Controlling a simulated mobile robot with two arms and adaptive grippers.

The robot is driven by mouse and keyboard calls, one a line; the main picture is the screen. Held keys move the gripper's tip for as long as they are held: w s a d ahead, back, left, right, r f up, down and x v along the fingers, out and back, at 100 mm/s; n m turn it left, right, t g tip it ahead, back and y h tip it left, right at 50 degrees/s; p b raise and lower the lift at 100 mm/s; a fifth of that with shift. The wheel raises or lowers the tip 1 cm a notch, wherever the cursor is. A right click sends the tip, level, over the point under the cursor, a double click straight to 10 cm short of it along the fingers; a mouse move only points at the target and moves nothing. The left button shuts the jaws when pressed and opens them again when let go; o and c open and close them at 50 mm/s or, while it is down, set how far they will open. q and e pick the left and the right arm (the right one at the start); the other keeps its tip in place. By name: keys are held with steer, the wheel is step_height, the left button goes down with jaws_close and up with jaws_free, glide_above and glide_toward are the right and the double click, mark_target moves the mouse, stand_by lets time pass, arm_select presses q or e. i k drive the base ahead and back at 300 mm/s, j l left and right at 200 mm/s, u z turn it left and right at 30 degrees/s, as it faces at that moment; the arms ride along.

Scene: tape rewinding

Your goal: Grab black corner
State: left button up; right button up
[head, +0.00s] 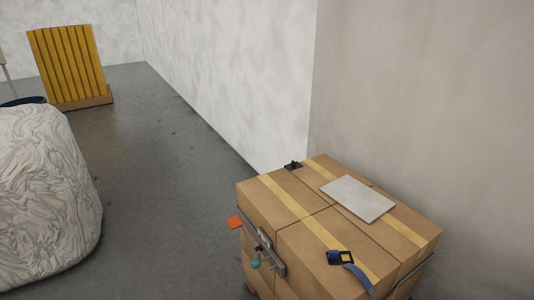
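A small black piece (293,165) sits at the far left top edge of a stack of brown cardboard boxes (300,250). It looks like a black corner, but it is too small to tell its exact shape. A second dark piece, a black and blue buckle-like part (340,257), lies on the near part of the box top. A blue strap (358,281) runs from near it to the front edge. Neither my left nor my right gripper is in view.
A light grey flat sheet (358,198) lies on the boxes. A metal bracket (265,251) with an orange piece (236,222) and a teal knob (256,264) is at their left side. Walls stand behind. A wrapped bulky load (45,195) stands left; grey floor between is clear.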

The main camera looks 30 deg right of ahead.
mark_target(295, 165)
steer(key=i+j+z, duration=0.1)
steer(key=i+z, duration=0.3)
steer(key=i, duration=0.15)
steer(key=i+j+z, duration=0.3)
steer(key=i+z, duration=0.15)
steer(key=i+j+z, duration=0.4)
steer(key=i+j, duration=0.15)
